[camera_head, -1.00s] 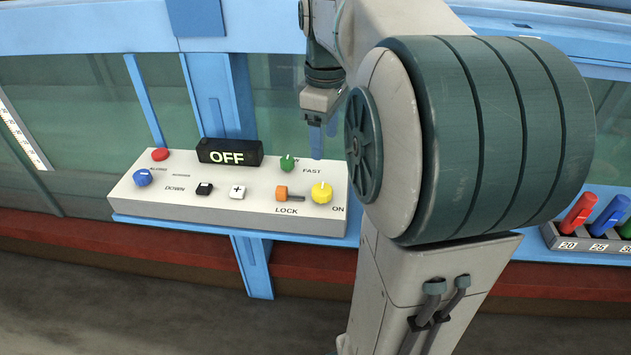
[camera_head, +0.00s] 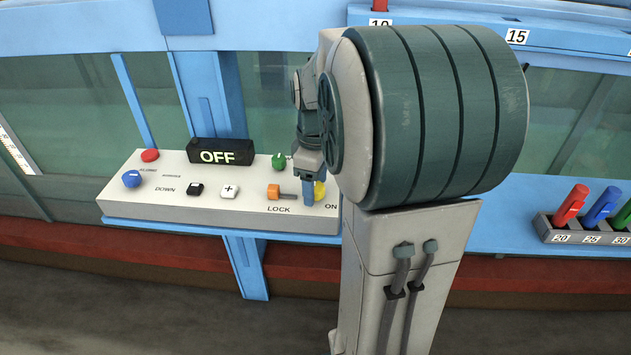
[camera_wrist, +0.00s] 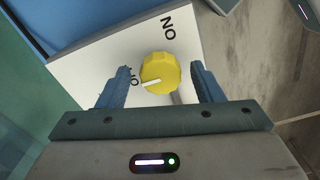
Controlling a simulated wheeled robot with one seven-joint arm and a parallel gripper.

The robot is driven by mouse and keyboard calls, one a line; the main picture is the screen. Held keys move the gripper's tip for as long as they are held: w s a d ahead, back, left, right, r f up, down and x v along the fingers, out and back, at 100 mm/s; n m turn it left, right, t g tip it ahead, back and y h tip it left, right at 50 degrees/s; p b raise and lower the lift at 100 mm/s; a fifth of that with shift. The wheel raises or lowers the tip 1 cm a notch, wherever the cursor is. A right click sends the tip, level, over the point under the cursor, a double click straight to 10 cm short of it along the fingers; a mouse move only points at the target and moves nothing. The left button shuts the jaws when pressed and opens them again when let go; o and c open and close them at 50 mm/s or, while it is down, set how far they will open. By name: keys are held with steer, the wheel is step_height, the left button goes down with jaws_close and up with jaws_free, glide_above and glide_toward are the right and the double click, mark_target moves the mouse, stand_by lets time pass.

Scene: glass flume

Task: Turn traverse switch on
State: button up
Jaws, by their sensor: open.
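The yellow knob (camera_wrist: 160,73) sits on the white control panel (camera_wrist: 90,64). In the wrist view its white pointer mark is turned away from the word ON, towards a partly hidden label. My gripper (camera_wrist: 160,85) is open, one blue finger on each side of the knob, with gaps showing between fingers and knob. In the head view my gripper (camera_head: 309,190) is at the panel's right end and covers most of the yellow knob (camera_head: 319,189). The black display (camera_head: 220,151) on the panel reads OFF.
The panel also carries an orange lock lever (camera_head: 274,191), a green knob (camera_head: 279,161), a blue knob (camera_head: 131,179), a red button (camera_head: 150,155) and small push buttons. A rack of coloured handles (camera_head: 603,208) stands far right. Glass walls rise behind the panel.

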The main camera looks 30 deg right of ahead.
steer(key=c, duration=1)
steer(key=shift+o, duration=0.2)
steer(key=shift+m, duration=0.4)
steer(key=m, duration=0.4)
steer(key=shift+r+p, duration=0.1)
steer(key=shift+p, duration=0.3)
steer(key=m, duration=0.4)
steer(key=shift+m+p, duration=0.3)
steer(key=shift+p, duration=0.05)
steer(key=m, duration=0.4)
steer(key=shift+a+p, duration=0.1)
steer(key=shift+p, duration=0.25)
steer(key=m, duration=0.4)
steer(key=shift+w+p, duration=0.1)
steer(key=shift+p, duration=0.25)
steer(key=shift+m, duration=0.4)
